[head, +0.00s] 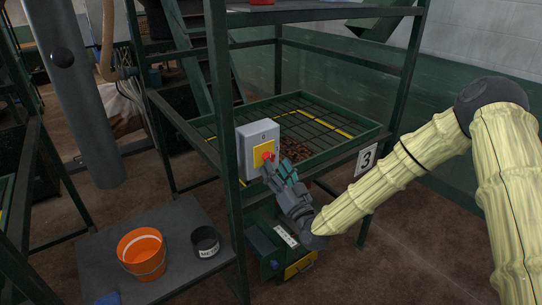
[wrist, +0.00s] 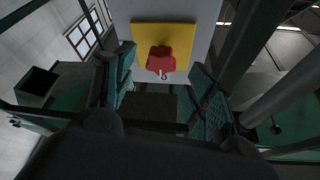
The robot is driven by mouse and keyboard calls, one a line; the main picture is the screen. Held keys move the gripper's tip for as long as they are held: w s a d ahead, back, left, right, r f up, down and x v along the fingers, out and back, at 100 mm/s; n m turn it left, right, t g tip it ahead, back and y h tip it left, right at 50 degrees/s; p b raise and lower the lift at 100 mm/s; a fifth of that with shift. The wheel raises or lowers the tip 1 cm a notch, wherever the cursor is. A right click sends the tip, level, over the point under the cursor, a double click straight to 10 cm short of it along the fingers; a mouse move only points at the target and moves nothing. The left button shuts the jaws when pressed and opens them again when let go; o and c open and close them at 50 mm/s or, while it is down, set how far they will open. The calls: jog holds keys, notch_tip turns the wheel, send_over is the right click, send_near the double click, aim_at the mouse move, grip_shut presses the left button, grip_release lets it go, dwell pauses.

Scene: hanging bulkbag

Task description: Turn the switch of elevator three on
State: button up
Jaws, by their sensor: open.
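The switch box (head: 251,152) is a grey box with a yellow plate and a red knob (head: 268,156), fixed to the green frame above a sign (head: 366,160) reading 3. In the wrist view the red knob (wrist: 161,60) sits on the yellow plate (wrist: 182,44), with a white mark at its lower end. My gripper (head: 274,171) is at the front of the box, close to the knob. In the wrist view its two teal fingers (wrist: 160,88) are apart, one on each side below the knob, with nothing between them. I cannot tell whether a fingertip touches the knob.
A green mesh tray (head: 310,112) with brown pieces lies behind the box. An orange bucket (head: 142,254) and a dark labelled pot (head: 206,242) stand on a grey platform (head: 184,215) at lower left. Green frame posts (head: 222,110) stand close to my gripper.

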aim_at(271, 159)
jog(key=shift+p+x, duration=0.6)
jog(key=shift+x, duration=1.25)
jog(key=c, duration=1)
